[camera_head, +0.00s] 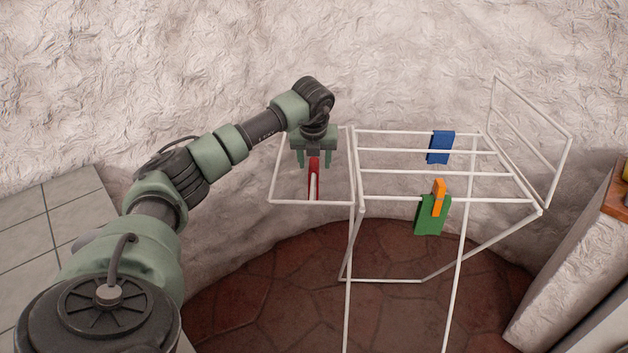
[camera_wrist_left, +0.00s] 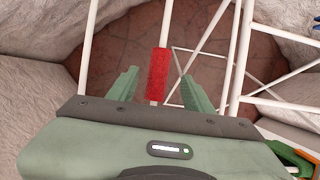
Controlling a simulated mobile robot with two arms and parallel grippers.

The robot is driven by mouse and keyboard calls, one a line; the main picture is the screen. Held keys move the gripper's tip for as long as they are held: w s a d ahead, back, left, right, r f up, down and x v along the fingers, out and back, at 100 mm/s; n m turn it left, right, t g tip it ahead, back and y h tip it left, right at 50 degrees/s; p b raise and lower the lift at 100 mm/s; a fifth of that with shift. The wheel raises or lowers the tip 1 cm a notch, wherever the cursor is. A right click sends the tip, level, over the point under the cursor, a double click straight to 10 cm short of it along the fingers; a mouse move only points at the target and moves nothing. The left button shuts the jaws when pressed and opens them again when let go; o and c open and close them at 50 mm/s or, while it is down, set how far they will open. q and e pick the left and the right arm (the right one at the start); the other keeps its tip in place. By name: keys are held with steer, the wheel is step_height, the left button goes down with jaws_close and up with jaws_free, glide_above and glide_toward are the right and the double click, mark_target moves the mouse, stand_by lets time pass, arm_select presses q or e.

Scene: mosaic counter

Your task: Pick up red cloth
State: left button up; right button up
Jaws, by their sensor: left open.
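The red cloth (camera_head: 313,168) hangs over a white bar on the left wing of the drying rack (camera_head: 400,199). In the left wrist view the red cloth (camera_wrist_left: 158,76) lies between the two green fingers, with a visible space on each side. My left gripper (camera_head: 313,160) is open and above the cloth, its fingers pointing down on either side of it. It also shows in the left wrist view (camera_wrist_left: 155,90). The lower part of the cloth is partly hidden by the bar. My right gripper is not in view.
A blue cloth (camera_head: 440,147) and a green cloth (camera_head: 430,217) with an orange clip (camera_head: 438,195) hang on the rack to the right. A rough pale wall (camera_head: 420,60) stands behind. A tiled ledge (camera_head: 45,225) is at left and a pale block (camera_head: 575,265) at right.

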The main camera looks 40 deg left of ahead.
arm_select(q)
steer(key=x, duration=0.4)
steer(key=shift+s+f+p, duration=0.15)
steer(key=shift+f+p, duration=0.15)
steer(key=shift+p, duration=0.05)
jaws_close()
steer(key=shift+r, duration=0.15)
step_height(320, 180, up, 20)
steer(key=b, duration=0.1)
stand_by(0.3)
